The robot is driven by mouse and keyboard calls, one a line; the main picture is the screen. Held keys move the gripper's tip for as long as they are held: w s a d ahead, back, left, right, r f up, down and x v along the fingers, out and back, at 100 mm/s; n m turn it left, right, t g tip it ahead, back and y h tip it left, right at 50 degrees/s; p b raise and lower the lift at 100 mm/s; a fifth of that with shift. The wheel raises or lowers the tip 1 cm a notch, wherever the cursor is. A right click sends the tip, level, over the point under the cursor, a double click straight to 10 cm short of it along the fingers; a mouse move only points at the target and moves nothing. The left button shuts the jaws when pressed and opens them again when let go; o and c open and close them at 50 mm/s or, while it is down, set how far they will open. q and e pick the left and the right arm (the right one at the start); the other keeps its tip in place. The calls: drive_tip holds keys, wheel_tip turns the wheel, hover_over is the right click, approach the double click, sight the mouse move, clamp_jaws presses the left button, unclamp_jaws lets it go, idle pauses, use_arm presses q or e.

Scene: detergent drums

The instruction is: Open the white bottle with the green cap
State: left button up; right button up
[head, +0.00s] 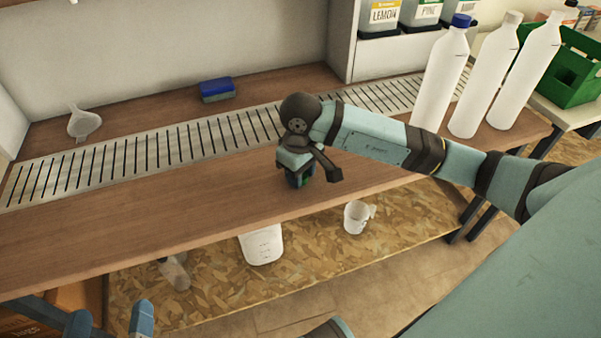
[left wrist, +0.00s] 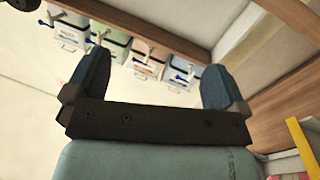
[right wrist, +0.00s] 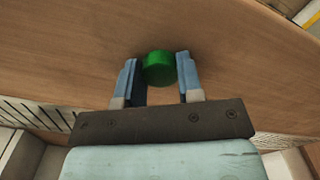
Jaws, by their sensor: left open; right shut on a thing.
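A round green cap (right wrist: 158,68) sits between the fingers of my right gripper (right wrist: 156,75), which is shut on it just above or at the wooden counter. In the head view my right gripper (head: 300,178) is near the counter's front edge, and only a bit of green shows there. Three white bottles stand upright at the right: one with a blue cap (head: 443,75), a middle one (head: 487,78) and a right one (head: 529,75). No green cap shows on any of them. My left gripper (head: 111,320) is open and empty, low at the left; its fingers show in the left wrist view (left wrist: 155,90).
A slotted drain strip (head: 150,148) runs along the counter (head: 100,222). A blue sponge (head: 217,90) and a white funnel (head: 83,122) lie behind it. Labelled drums (head: 382,17) and a green crate (head: 572,75) are at the back right. A jug (head: 262,243) and cup (head: 357,217) sit below.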

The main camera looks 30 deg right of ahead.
drive_tip(key=shift+f, duration=0.1)
drive_tip(key=o, duration=1)
